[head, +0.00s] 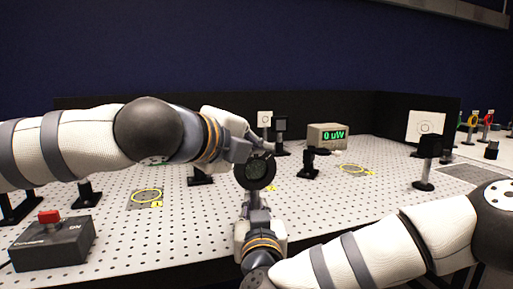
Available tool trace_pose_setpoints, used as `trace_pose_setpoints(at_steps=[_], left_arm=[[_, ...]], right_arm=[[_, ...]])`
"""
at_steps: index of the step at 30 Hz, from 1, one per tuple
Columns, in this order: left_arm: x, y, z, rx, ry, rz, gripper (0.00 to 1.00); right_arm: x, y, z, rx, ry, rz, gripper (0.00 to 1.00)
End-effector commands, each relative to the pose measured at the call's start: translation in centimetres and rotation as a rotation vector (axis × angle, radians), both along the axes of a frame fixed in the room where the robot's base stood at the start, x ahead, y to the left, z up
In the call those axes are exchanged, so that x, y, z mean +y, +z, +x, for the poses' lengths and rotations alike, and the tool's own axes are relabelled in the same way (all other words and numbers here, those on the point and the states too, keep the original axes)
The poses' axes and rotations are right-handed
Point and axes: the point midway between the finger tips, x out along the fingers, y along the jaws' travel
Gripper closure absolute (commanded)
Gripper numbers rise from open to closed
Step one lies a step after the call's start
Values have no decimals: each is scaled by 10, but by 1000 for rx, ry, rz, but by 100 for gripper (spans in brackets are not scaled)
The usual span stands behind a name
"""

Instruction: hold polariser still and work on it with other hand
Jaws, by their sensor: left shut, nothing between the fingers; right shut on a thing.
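The polariser is a round dark disc with a black rim (254,184), seen near the middle of the head view. My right gripper (257,204) reaches up from below and is shut on the polariser at its lower side. My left gripper (263,149) comes across from the upper left and is shut with nothing in it. Its tips are at the polariser's top edge; I cannot tell whether they touch it. My grippers partly hide the polariser's rim and mount.
A perforated white board carries several dark posts. A power meter (328,136) reads "0 uW" behind. A control box with a red button (48,217) is at front left. Yellow rings (146,195) mark spots left and right. A white screen (427,126) stands at back right.

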Motion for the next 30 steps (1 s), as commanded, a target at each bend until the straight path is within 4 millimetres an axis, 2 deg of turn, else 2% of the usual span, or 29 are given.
trace_pose_setpoints(at_steps=[4,9,15,19,25,26,27,29,30], left_arm=[[-36,-10,-12,3,-12,2,100],[-6,3,-52,-1,-5,-1,100],[14,12,-85,1,-6,-2,100],[19,13,-92,2,-6,-1,100],[19,13,-93,3,-5,0,100],[19,13,-93,3,-5,0,100],[19,13,-93,3,-5,0,100],[19,13,-93,3,-6,0,100],[19,13,-93,3,-6,0,100]], right_arm=[[0,0,0,0,1,0,100],[0,0,0,1,1,-1,100],[0,0,0,1,1,-1,100],[0,0,0,1,1,-1,100],[0,0,0,1,0,-1,100],[0,0,0,1,0,-1,82],[0,0,0,1,0,-1,73],[0,0,0,1,0,-1,61],[0,0,0,1,1,-1,61]])
